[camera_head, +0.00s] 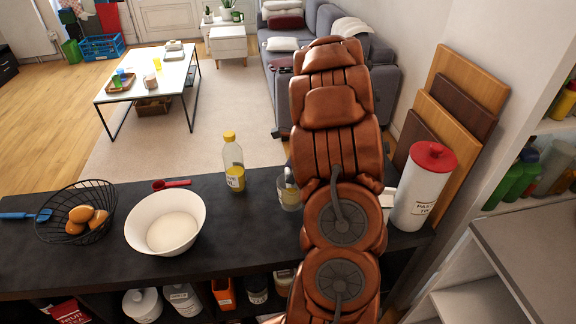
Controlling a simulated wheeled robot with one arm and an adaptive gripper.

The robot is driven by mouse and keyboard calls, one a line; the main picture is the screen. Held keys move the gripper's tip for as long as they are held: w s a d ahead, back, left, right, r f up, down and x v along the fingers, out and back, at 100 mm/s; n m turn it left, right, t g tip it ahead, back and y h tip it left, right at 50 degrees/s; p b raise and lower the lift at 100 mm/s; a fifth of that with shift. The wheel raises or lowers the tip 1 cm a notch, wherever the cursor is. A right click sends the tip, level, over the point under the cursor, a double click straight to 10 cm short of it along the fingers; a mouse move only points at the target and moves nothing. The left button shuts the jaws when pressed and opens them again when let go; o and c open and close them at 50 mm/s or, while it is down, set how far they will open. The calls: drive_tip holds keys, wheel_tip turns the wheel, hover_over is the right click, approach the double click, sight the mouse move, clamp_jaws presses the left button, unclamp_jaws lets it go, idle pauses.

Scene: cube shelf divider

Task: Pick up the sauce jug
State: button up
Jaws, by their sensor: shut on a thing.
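A clear glass jug (287,194), which looks like the sauce jug, shows at the left edge of my copper-coloured arm, over the dark counter. It has something yellowish inside. My arm covers its right side, and I cannot tell whether it stands on the counter or is raised. My gripper is hidden behind my arm, so its fingers and their hold on the jug do not show.
Wooden boards (468,75) lean on the right wall.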

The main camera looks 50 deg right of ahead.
drive_tip(key=s+a+b, duration=0.2)
drive_tip(key=s+a, duration=0.2)
drive_tip(key=s, duration=0.4)
drive_tip(key=shift+a+r, duration=0.4)
drive_tip(key=shift+r, duration=0.05)
